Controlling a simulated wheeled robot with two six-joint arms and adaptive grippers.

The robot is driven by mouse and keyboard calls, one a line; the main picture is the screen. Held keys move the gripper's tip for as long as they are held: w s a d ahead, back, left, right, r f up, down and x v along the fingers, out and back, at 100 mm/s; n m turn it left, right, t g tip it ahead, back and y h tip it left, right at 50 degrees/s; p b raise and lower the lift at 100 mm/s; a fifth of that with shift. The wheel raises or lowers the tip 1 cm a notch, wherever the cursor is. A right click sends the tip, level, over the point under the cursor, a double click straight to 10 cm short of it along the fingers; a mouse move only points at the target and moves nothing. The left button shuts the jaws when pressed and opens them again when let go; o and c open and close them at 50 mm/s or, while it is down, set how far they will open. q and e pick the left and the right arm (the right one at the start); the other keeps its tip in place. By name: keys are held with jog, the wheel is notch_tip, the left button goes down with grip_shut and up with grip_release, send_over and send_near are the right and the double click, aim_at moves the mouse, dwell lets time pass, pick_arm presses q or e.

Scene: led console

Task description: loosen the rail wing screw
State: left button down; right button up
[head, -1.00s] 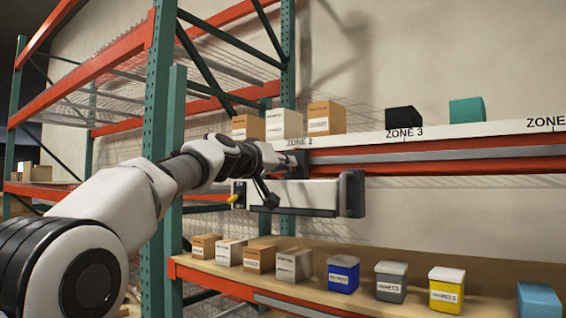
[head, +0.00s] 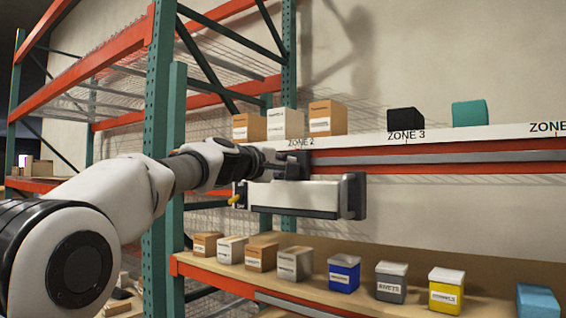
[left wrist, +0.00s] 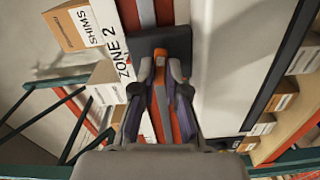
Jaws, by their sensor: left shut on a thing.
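An orange wing screw (left wrist: 160,56) shows in the left wrist view between my left fingertips, in front of a dark bracket (left wrist: 175,42). My left gripper (left wrist: 160,75) is shut on it, with a finger along each side. In the head view my left gripper (head: 288,162) is at the dark bracket on the rail (head: 420,157), just above a white console bar (head: 295,196) with dark end caps. The screw itself is hidden there by the gripper. My right gripper is in neither current view.
Boxes (head: 249,127) stand on the upper shelf above the rail. A lower shelf (head: 220,277) holds several cartons and lidded bins. A green rack upright (head: 160,110) stands behind my left arm. A yellow knob (head: 235,200) is at the bar's left end.

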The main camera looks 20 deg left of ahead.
pick_arm(q)
jog(key=shift+s+r+n, duration=0.1)
jog(key=shift+r+n, duration=0.2)
jog(key=shift+n, duration=0.7)
